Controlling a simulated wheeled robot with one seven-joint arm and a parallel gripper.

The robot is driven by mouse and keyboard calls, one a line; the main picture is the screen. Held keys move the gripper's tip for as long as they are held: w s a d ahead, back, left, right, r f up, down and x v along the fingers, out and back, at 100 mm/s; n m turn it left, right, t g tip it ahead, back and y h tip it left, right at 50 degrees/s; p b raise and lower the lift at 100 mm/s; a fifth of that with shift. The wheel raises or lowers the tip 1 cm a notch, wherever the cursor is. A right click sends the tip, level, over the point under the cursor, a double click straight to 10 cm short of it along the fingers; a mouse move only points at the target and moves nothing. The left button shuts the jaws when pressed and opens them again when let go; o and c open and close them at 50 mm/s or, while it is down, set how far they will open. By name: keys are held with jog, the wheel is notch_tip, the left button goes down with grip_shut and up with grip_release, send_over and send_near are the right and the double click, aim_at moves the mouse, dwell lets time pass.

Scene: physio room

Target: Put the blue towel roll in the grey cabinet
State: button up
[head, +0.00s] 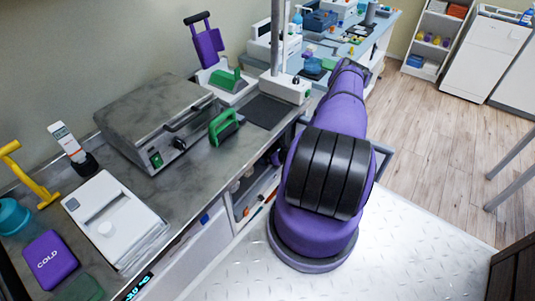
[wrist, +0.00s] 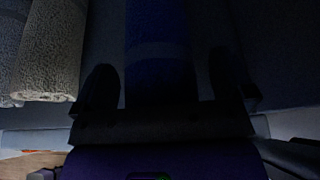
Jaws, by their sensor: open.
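In the dark wrist view, the blue towel roll (wrist: 160,60) lies lengthwise ahead of my gripper (wrist: 168,85). One dark finger is on each side of it. The towel roll does not show there.
Beige towel rolls (wrist: 50,50) lie close to the left in the wrist view. In the head view a grey bench (head: 185,165) runs along the left with a press (head: 155,115) and a purple cold pack (head: 49,258). Open wood floor (head: 440,140) lies to the right.

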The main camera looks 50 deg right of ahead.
jog(key=a+v, duration=0.1)
jog(key=v, duration=1.1)
jog(key=shift+d, duration=0.45)
jog(key=shift+r, duration=0.15)
